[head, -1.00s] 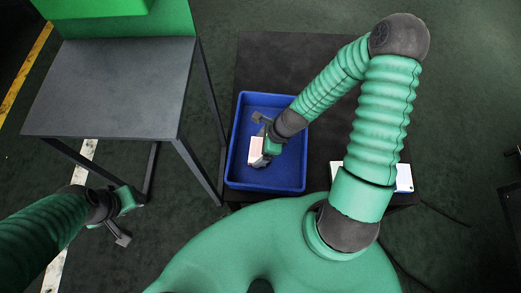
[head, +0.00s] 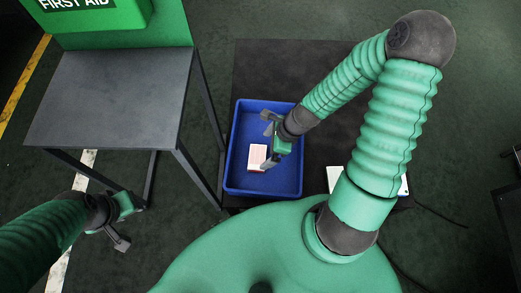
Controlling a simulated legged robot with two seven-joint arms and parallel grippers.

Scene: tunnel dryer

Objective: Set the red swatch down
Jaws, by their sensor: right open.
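The swatch (head: 257,157) is a small pale block with a pinkish-red top face. It lies in the blue tray (head: 262,187), a little left of the tray's middle. My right gripper (head: 268,143) is open over the tray, just right of the swatch. One finger is close to the swatch's right edge; I cannot tell whether they touch. My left gripper (head: 124,225) hangs over the floor at the lower left, away from the tray, and its jaw opening is unclear.
The tray stands on a dark table (head: 320,75). A white flat item (head: 334,177) lies partly behind my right arm. A grey-topped table (head: 110,95) with a green first aid box (head: 95,12) stands to the left.

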